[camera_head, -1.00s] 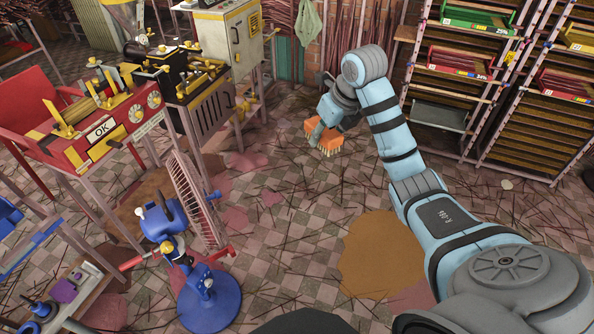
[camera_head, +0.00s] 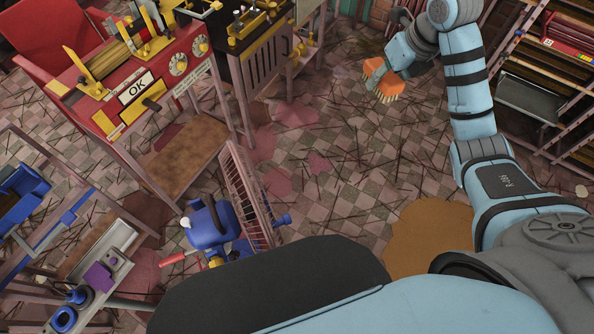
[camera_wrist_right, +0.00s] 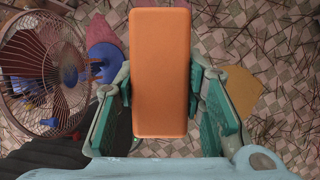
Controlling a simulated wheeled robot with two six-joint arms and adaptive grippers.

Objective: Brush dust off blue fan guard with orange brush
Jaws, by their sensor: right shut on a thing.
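The orange brush (camera_head: 373,68) with pale bristles is held in my right gripper (camera_head: 388,74), at the upper right of the head view, above the floor. In the right wrist view the brush (camera_wrist_right: 160,70) shows as an orange block between the gripper's green-padded fingers. The fan has a thin-wired round guard (camera_head: 248,195), seen nearly edge-on in the head view, and a blue motor housing (camera_head: 210,225). Its guard looks reddish-brown rather than blue. It also shows in the right wrist view (camera_wrist_right: 42,62), left of the brush and apart from it. My left gripper is out of view.
A red machine with an OK sign (camera_head: 137,87) stands behind the fan on the left. A blue-framed bench (camera_head: 105,250) is at the lower left. Shelving (camera_head: 545,100) stands at the right. Tiled floor strewn with thin sticks lies between the fan and brush.

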